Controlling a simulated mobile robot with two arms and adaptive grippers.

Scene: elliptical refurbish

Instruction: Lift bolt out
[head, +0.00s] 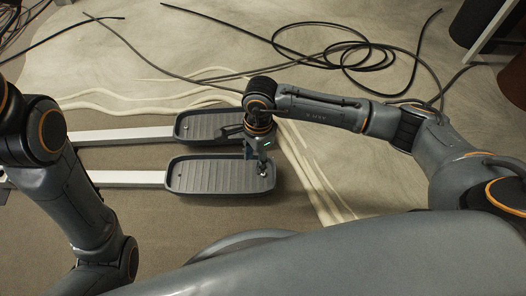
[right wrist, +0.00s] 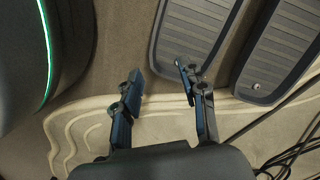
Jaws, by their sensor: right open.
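Two dark grey ribbed foot pedals lie side by side, the near pedal (head: 205,176) and the far pedal (head: 200,127). They also show in the right wrist view, the near pedal (right wrist: 192,30) and the far pedal (right wrist: 283,45). A small bolt head (right wrist: 256,86) sits near the end of the far pedal. My right gripper (head: 262,172) is over the right end of the near pedal. In the right wrist view my right gripper (right wrist: 160,73) is open and empty, one finger overlapping that pedal's end. Any bolt under that finger is hidden. My left gripper is out of view.
White rails (head: 125,178) run left from the pedals. Black cables (head: 345,55) lie looped on the floor behind. A patterned rug (head: 140,50) covers the floor. A dark curved body with a green strip (right wrist: 45,50) fills the wrist view's upper left.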

